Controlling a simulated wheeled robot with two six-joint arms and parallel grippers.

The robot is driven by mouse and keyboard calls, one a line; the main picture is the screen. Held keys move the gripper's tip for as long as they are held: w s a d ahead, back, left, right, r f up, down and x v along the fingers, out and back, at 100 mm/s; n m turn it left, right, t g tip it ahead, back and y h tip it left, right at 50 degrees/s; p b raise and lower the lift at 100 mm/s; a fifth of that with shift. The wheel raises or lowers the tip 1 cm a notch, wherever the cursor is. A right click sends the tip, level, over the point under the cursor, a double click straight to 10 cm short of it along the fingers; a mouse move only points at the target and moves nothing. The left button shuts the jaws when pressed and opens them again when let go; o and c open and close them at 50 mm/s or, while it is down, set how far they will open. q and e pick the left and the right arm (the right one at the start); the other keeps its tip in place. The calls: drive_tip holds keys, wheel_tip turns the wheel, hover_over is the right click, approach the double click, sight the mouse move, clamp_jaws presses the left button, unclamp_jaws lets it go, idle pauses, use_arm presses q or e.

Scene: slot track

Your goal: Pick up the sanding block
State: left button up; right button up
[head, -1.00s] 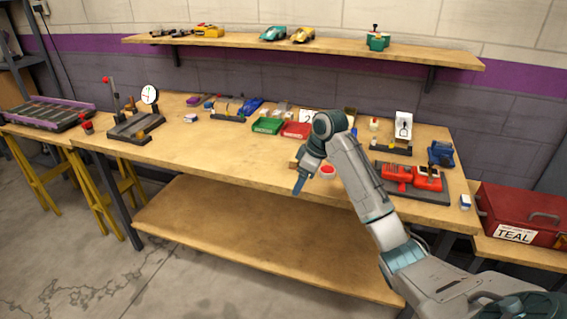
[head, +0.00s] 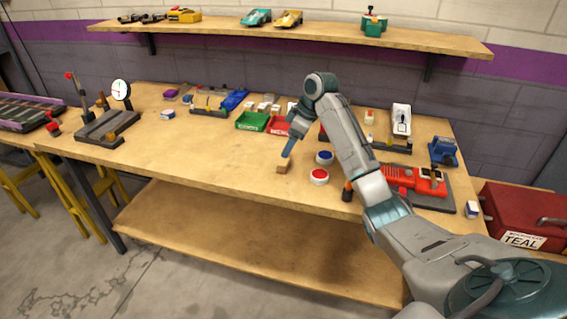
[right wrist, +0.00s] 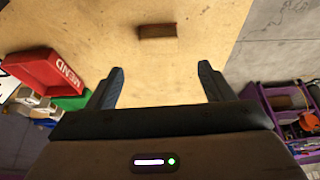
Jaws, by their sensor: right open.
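A small brown block, which looks like the sanding block (head: 283,169), lies on the workbench (head: 215,150) near its front edge. In the right wrist view the block (right wrist: 158,31) is beyond the fingertips and roughly centred between them, not touching either. My right gripper (head: 288,154) is just above the block in the head view, pointing down at it. In the right wrist view the right gripper (right wrist: 160,70) is open, with nothing between its fingers. My left gripper is not in view.
A red-lidded jar (head: 319,177) and a blue-lidded jar (head: 324,157) stand just right of the block. Behind are a green bin (head: 252,122) and a red bin (head: 279,125). A red tool set (head: 415,182) sits further right. The bench left of the block is clear.

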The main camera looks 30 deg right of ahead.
sight(284, 160)
drive_tip(key=x, duration=0.3)
drive_tip(key=p+x, duration=0.1)
drive_tip(key=x, duration=0.2)
drive_tip(key=shift+s+d+f, duration=0.1)
drive_tip(key=shift+f, duration=0.3)
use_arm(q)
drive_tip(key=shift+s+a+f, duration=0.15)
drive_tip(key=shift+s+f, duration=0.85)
use_arm(e)
drive_tip(key=c, duration=1.1)
